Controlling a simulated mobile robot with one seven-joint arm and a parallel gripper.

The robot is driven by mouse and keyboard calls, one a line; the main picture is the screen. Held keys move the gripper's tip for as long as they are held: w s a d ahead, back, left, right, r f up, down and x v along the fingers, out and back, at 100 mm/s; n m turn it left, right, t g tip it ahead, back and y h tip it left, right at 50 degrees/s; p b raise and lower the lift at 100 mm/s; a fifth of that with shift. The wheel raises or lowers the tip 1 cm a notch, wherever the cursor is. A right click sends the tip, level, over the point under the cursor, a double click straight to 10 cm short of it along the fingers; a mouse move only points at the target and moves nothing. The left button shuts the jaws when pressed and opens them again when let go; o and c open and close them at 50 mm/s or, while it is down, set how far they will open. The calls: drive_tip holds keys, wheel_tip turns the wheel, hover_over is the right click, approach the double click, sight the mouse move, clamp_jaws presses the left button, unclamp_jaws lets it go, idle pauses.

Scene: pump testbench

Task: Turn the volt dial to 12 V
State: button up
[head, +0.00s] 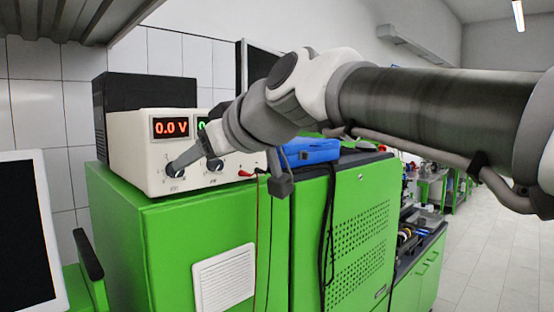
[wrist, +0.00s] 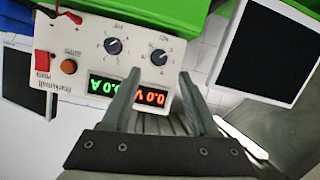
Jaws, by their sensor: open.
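The volt dial (head: 176,172) is a dark knob on the beige power supply (head: 150,158), below the red display (head: 171,128) reading 0.0 V. In the wrist view, upside down, the volt dial (wrist: 158,57) lies just beyond and between the fingertips of my gripper (wrist: 158,75). My gripper (head: 192,165) is open and empty in front of the panel, and in the head view its fingers partly cover the dial area. The wrist view shows the red display (wrist: 155,97) between the fingers. Contact with the dial cannot be told.
A second dial (wrist: 113,46) sits beside the volt dial, with the green display (wrist: 103,87) nearby. An orange button (wrist: 69,67) and a red switch (wrist: 43,58) are farther along the panel. A blue device (head: 311,150) and hanging cables (head: 258,220) are on the green cabinet (head: 150,240).

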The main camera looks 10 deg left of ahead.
sight(170, 171)
drive_tip(key=p+x, duration=0.1)
drive_tip(key=x, duration=0.6)
clamp_jaws()
